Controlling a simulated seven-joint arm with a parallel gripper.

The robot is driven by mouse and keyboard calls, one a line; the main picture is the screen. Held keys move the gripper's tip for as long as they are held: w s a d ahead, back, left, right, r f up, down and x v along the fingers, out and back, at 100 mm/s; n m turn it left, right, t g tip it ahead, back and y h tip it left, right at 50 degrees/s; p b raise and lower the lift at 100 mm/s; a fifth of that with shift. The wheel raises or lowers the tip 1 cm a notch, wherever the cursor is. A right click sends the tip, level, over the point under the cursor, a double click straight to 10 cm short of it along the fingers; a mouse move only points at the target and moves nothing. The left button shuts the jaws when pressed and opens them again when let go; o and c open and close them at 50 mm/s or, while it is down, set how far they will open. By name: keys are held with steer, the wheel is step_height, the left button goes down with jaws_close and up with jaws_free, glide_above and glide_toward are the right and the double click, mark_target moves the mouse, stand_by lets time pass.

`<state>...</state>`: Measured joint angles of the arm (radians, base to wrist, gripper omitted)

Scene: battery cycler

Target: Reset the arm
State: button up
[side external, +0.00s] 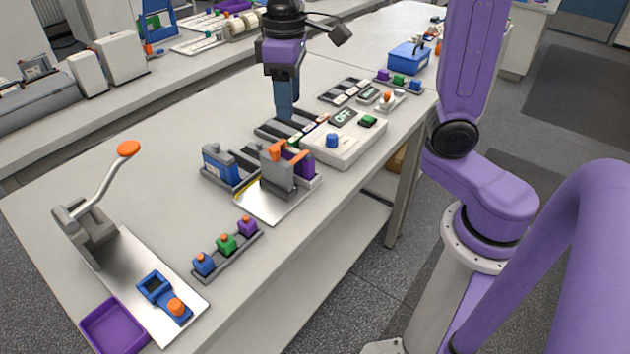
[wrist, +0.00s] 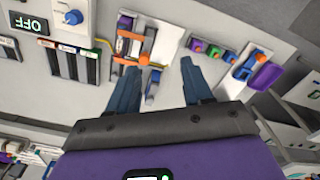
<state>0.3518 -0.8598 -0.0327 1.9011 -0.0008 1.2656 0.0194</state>
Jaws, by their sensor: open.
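My gripper (side external: 286,108) hangs pointing down over the table, close to a dark slotted rack (side external: 285,126). My purple arm rises from a base at the right. The white cycler box (side external: 345,145), with a display reading OFF, a blue knob and a green button, stands right of the gripper.
A clamp fixture (side external: 278,172) with orange handles stands in front of the gripper. A lever press (side external: 90,225), a purple tray (side external: 115,328) and a rack of blue, green and purple blocks (side external: 228,245) are nearer. A blue bin (side external: 408,56) stands behind. The table's left middle is clear.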

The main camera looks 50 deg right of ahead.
steer(key=s+d+f+n, duration=0.2)
steer(key=s+f+n, duration=0.1)
steer(key=s, duration=0.7)
steer(key=s+d+f+n, duration=0.1)
steer(key=s+f+n, duration=0.3)
steer(key=s, duration=0.7)
steer(key=shift+d+f, duration=0.4)
steer(key=shift+f, duration=0.55)
stand_by(0.4)
